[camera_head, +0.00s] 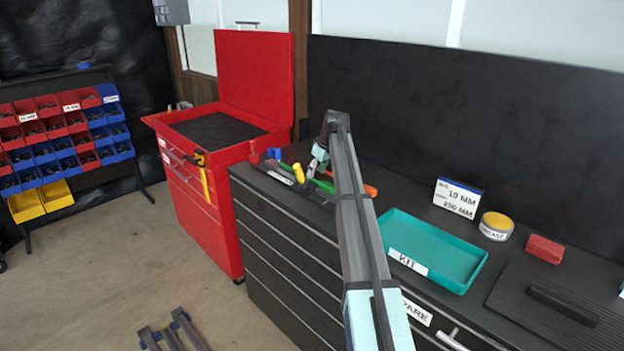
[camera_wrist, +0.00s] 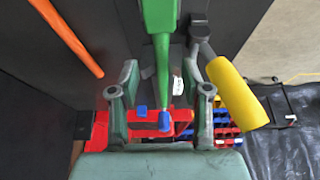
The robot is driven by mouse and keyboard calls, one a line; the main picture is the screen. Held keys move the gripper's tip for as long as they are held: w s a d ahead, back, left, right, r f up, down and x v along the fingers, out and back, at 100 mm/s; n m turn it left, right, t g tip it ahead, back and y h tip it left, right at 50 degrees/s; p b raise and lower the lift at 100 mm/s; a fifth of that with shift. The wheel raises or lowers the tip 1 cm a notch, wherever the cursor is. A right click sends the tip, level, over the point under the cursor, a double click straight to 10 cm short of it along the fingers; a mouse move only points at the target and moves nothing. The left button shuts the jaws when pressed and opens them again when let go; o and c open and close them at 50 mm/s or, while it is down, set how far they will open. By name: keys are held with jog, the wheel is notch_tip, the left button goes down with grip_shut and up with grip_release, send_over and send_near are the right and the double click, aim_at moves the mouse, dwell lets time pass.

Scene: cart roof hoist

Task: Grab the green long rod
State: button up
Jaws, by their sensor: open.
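The green long rod (camera_wrist: 160,35) runs down the middle of the wrist view, thick at the top and narrowing to a thin shaft. In the head view part of it, a green strip (camera_head: 324,186), shows on the black bench top, partly hidden by my arm. My gripper (camera_wrist: 160,82) is open, with one finger on each side of the thin shaft in the picture. I cannot tell whether either finger touches it or how far below it lies. In the head view my gripper (camera_head: 319,158) is over the tools at the bench's left end.
A yellow-handled hammer (camera_wrist: 237,93) lies close right of my gripper in the wrist view; an orange rod (camera_wrist: 67,36) lies left. The head view shows a teal kit tray (camera_head: 459,285), a yellow-topped tin (camera_head: 497,224), a red block (camera_head: 544,249) and an open red cart (camera_head: 205,220).

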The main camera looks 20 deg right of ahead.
jog(key=shift+p+x, duration=0.55)
jog(key=shift+x, duration=1.35)
jog(key=shift+a, duration=0.1)
grip_shut()
jog(key=shift+s+r, duration=0.15)
